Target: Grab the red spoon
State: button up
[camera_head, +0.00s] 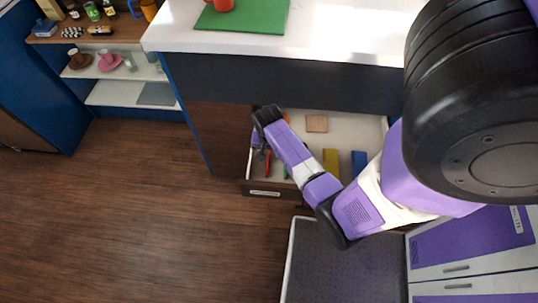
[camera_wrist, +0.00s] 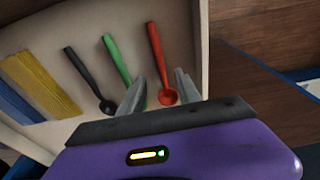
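The red spoon (camera_wrist: 156,56) lies in the open drawer (camera_head: 262,188), beside the drawer's side wall in the wrist view. In that view my gripper (camera_wrist: 165,78) is open, with its fingertips on either side of the red spoon near its bowl. I cannot tell how high the fingers are above the drawer floor. A small part of the red spoon (camera_head: 267,164) shows in the head view beside my arm. A green spoon (camera_wrist: 117,57) and a black spoon (camera_wrist: 83,71) lie next to the red one, with the green one close to one finger.
A yellow block (camera_head: 330,162), a blue block (camera_head: 359,163) and a tan square (camera_head: 317,123) also lie in the drawer. The white counter (camera_head: 340,30) is above it, with a green mat (camera_head: 245,17) and a red mug (camera_head: 221,5). Wooden floor is clear at left.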

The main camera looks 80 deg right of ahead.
aim_at(269, 157)
jog(key=shift+w+d+f, duration=0.1)
jog(key=shift+d+f, duration=0.1)
jog(key=shift+f, duration=0.75)
jog(key=shift+w+d+f, duration=0.1)
jog(key=shift+d+f, duration=0.1)
jog(key=shift+f, duration=0.75)
grip_shut()
